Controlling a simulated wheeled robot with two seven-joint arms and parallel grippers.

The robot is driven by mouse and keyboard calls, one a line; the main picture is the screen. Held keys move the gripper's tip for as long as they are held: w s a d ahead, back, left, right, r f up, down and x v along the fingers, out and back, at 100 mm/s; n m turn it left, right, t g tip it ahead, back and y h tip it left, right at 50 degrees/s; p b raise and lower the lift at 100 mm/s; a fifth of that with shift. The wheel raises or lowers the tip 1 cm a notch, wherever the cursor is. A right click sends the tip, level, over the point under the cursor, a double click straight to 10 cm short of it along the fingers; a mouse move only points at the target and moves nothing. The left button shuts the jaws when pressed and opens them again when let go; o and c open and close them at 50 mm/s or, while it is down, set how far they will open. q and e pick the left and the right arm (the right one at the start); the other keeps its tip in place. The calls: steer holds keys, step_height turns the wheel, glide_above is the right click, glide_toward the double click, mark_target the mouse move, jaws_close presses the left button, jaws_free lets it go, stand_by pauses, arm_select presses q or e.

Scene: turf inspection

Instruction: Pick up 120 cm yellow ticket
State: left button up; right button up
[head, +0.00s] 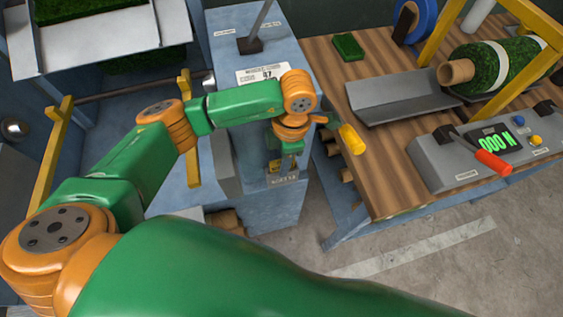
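My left gripper (287,152) hangs from the orange wrist and points down at the front of the blue cabinet. Its fingers are small and partly hidden by the wrist, so I cannot tell whether they are open or shut. A small yellow patch (274,166) shows just below and left of the fingers, above a small label on the cabinet; it may be the yellow ticket, but its print is too small to read. I cannot tell whether the fingers touch it. My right gripper is not in view.
A yellow-ended handle (351,139) sticks out right of the wrist. The blue cabinet (225,50) carries a printed card (262,76). A wooden bench (385,185) at right holds a grey tray (400,98), a turf roll (495,68) and a force readout (494,143). Floor in front is clear.

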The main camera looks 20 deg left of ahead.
arm_select(q)
steer(key=shift+a+f, duration=0.1)
steer(key=shift+f, duration=0.15)
steer(key=shift+d, duration=0.2)
steer(key=shift+c, duration=0.9)
steer(key=shift+r, duration=0.1)
jaws_close()
